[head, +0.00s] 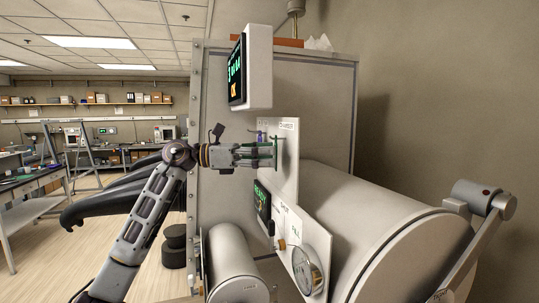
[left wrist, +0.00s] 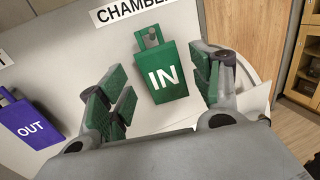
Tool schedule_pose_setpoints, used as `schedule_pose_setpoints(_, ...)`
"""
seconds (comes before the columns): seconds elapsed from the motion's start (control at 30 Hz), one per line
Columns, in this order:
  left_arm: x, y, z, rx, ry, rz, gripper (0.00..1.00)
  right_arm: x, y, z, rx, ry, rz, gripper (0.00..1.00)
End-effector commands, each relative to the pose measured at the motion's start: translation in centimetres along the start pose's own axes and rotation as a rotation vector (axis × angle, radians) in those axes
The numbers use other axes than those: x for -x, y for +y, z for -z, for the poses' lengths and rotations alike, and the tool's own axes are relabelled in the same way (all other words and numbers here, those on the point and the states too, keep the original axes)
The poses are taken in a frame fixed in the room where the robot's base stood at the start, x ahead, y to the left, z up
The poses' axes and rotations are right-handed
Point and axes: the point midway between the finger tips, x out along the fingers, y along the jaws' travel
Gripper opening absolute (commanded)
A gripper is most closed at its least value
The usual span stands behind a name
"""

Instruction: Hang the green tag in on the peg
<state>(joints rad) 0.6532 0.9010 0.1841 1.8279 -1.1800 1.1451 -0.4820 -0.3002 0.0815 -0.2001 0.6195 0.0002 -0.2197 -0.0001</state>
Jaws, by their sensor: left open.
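The green tag (left wrist: 165,77), marked IN, hangs on a peg (left wrist: 153,36) under the CHAMBER sign in the left wrist view. The peg shows at the tag's top tab, and the tag lies against the white board, tilted slightly in the picture. My left gripper (left wrist: 163,82) is open, with its green-padded fingers on either side of the tag and a visible gap at each side. In the head view my left gripper (head: 274,154) is at the board, where the tag is hard to make out. My right gripper is in neither view.
A purple OUT tag (left wrist: 31,127) hangs left of the green one. The white board (head: 290,184) stands beside a large cylinder (head: 362,220). A display box (head: 258,68) is above the gripper, and a smaller display (head: 262,205) and a gauge (head: 306,271) are below.

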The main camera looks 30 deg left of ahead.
Motion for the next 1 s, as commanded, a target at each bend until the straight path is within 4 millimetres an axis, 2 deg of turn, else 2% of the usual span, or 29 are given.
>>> schedule_pose_setpoints(0.8,8.9,0.0,0.0,0.000,0.000,-0.001,0.65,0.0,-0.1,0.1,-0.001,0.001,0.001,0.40)
schedule_pose_setpoints(1.0,10.3,0.0,0.0,0.000,0.001,-0.001,0.65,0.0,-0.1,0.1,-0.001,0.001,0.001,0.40)
